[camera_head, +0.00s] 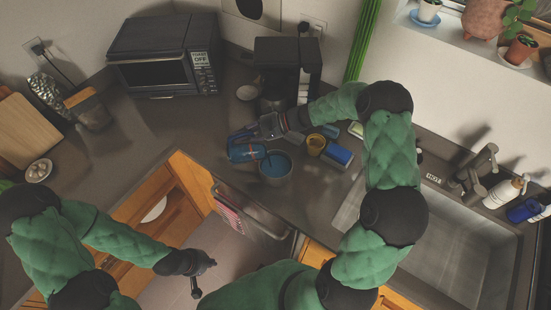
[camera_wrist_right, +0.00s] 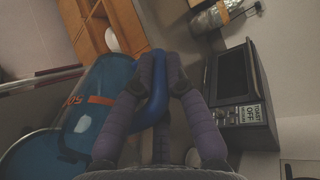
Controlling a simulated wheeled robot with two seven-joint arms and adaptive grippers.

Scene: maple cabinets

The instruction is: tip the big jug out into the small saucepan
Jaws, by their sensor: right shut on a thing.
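The big jug (camera_head: 245,152) is blue with an orange mark and lies tilted on its side above the counter, its mouth end towards the small saucepan (camera_head: 289,173). The saucepan stands on the counter close to its front edge, with blue inside. My right gripper (camera_head: 240,136) is shut on the jug's blue handle. The wrist view shows the handle between the fingers (camera_wrist_right: 160,80), the jug body (camera_wrist_right: 105,85) to their left and the blue round of the saucepan (camera_wrist_right: 30,155) at lower left. Whether anything is flowing is unclear. My left gripper (camera_head: 204,279) is open and empty, low over the floor.
A toaster oven (camera_head: 150,75) and a coffee machine (camera_head: 285,65) stand at the back. A yellow-rimmed cup (camera_head: 316,145) and a blue box (camera_head: 339,156) are right of the saucepan. The sink (camera_head: 450,235) is farther right. An open dishwasher or drawer lies below the counter edge.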

